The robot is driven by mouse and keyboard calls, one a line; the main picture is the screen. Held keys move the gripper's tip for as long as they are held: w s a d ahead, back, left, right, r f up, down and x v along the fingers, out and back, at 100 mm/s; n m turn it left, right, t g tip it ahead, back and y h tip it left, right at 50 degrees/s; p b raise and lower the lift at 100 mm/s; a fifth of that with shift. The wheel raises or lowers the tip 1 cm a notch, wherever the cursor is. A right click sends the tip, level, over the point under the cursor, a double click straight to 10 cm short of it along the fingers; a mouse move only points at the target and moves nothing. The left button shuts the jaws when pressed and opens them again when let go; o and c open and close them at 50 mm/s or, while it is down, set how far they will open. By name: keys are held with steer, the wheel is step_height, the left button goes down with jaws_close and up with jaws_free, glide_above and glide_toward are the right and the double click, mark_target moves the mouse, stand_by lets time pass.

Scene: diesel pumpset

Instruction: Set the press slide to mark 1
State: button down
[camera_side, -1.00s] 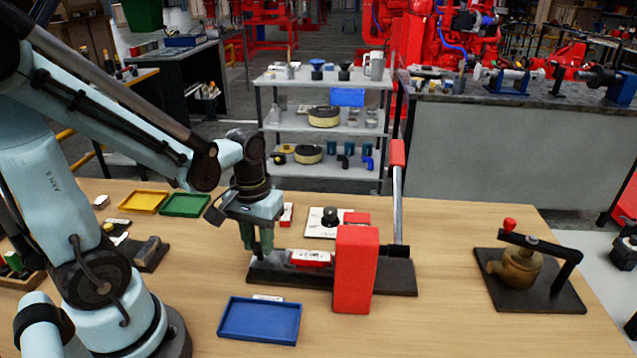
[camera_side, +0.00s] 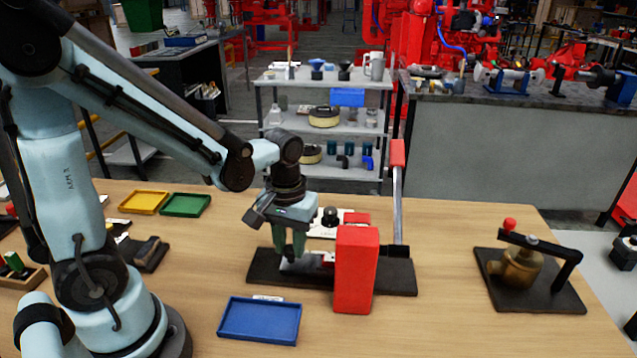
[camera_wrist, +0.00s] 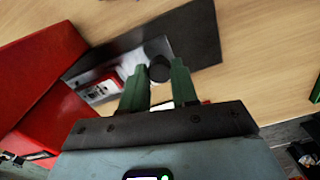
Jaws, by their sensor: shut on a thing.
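The press stands on a dark base plate (camera_side: 262,268) on the wooden bench, with a red block (camera_side: 356,270) at its right half. My gripper (camera_side: 289,255) points down over the base, left of the red block. In the wrist view my gripper's green fingers (camera_wrist: 159,78) are shut on the black round knob of the press slide (camera_wrist: 160,66). The silver slide plate (camera_wrist: 125,72) runs from the knob towards the red block (camera_wrist: 38,62). A red and white marked label (camera_wrist: 103,90) lies beside it. Its individual marks are too small to read.
A red-handled lever (camera_side: 397,190) rises behind the red block. A blue tray (camera_side: 260,320) lies in front of the press. Yellow (camera_side: 145,202) and green (camera_side: 185,205) trays lie back left. A brass pump (camera_side: 520,265) stands on a dark plate at right. Bench between press and pump is clear.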

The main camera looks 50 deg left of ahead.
steer(key=c, duration=0.8)
jaws_free()
steer(key=shift+c, duration=0.2)
step_height(320, 180, up, 12)
steer(key=f+m+t, duration=0.1)
steer(key=m+t, duration=0.1)
steer(key=d+m+t, duration=0.1)
steer(key=m+t, duration=0.1)
steer(key=f+m+t, duration=0.1)
steer(key=m+t, duration=0.1)
steer(key=t, duration=0.1)
steer(key=shift+s+d+f, duration=0.2)
steer(key=shift+s+f, duration=0.15)
steer(key=shift+s, duration=0.05)
